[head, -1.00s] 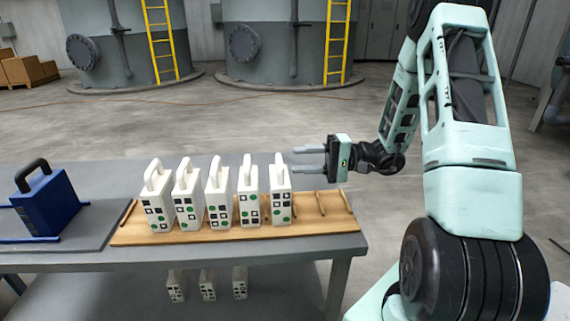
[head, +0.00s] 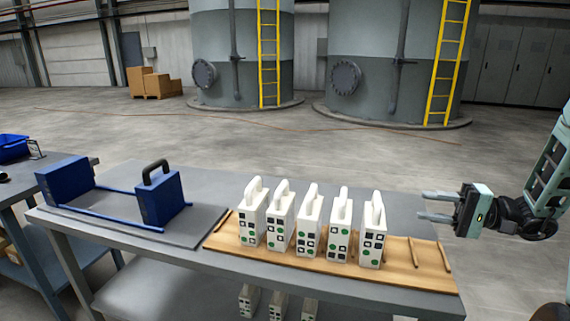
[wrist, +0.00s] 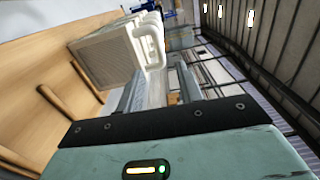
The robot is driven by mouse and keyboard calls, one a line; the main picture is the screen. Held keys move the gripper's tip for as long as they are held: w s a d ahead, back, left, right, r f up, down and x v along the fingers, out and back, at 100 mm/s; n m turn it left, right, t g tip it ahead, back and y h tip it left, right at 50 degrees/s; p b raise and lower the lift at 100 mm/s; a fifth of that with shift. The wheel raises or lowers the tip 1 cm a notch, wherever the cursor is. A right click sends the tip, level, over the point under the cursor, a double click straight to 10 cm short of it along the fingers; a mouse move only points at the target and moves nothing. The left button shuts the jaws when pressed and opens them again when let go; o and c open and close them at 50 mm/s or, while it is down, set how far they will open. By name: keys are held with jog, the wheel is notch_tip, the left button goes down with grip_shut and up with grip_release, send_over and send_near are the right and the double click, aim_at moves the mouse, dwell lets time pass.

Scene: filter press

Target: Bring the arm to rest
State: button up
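My gripper (head: 438,207) is at the right in the head view, above the right end of the wooden rack on the table. Its two fingers point left and are apart, with nothing between them. In the wrist view its fingers (wrist: 155,95) show parted, with white filter plates (wrist: 110,55) beyond them. Several white filter plates (head: 310,225) with handles and black and green marks stand upright in a row on the wooden rack (head: 410,275). The nearest plate is left of my fingertips and apart from them.
A blue press (head: 160,197) with rails stands on the table's left part. More white plates (head: 279,305) sit on the shelf below. A second table (head: 30,215) with a blue bin (head: 14,148) is at far left. Large tanks (head: 240,60) with yellow ladders stand behind. Open floor lies between.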

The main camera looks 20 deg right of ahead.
jog(key=s+a+r+n+g+h+p, duration=0.1)
jog(key=s+a+n+g, duration=0.15)
jog(key=a+g, duration=0.55)
jog(key=s+a+r+n+g+h+p, duration=0.1)
jog(key=s+a+n+g+h+p, duration=0.3)
jog(key=a, duration=0.9)
jog(key=s+a+r+n+t+h+p, duration=0.1)
jog(key=s+a+r+n+t+h, duration=0.1)
jog(key=s+a+n+h, duration=0.6)
jog(key=shift+s+a+r+h, duration=0.7)
jog(key=shift+s+a, duration=0.8)
jog(key=shift+a, duration=1.15)
